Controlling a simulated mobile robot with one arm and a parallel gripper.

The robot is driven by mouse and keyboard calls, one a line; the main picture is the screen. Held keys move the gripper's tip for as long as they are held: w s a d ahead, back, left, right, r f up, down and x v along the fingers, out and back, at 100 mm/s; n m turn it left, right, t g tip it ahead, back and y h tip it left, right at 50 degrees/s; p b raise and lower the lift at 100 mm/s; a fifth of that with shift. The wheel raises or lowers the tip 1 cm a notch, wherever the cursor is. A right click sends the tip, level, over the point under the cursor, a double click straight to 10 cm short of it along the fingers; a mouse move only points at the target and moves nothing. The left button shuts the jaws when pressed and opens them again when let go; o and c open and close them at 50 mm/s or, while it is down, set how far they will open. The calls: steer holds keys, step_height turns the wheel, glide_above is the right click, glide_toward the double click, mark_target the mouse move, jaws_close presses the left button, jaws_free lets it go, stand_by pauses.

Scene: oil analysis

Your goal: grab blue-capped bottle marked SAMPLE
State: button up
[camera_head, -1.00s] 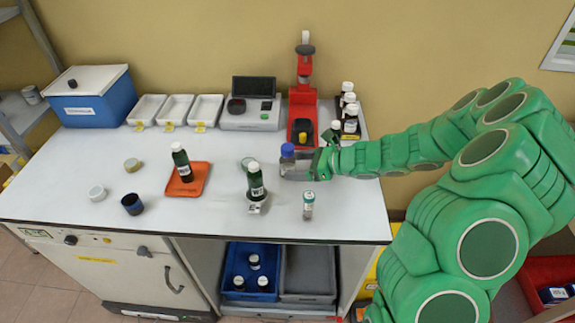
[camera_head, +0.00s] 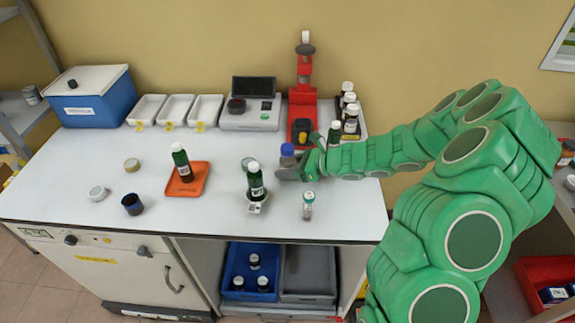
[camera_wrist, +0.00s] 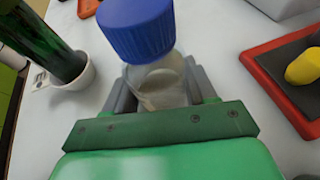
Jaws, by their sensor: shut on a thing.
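The blue-capped bottle (camera_head: 287,155) stands upright on the white bench, in front of the red press. In the wrist view its blue cap (camera_wrist: 138,28) and clear body (camera_wrist: 158,84) sit between the grey fingers. No SAMPLE label can be read on it in these frames. My gripper (camera_head: 290,172) reaches in from the right and is shut on the bottle; the wrist view also shows my gripper (camera_wrist: 160,90) close around its body. I cannot tell whether the bottle's base touches the bench.
A green bottle (camera_head: 255,182) stands in a small white holder to the left, and another green bottle (camera_head: 181,163) is on an orange tray (camera_head: 200,181). A small vial (camera_head: 308,206) stands in front. The red press (camera_head: 303,95) and several white-capped bottles are behind.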

steer(key=shift+c, duration=1.2)
steer(key=shift+r, duration=0.15)
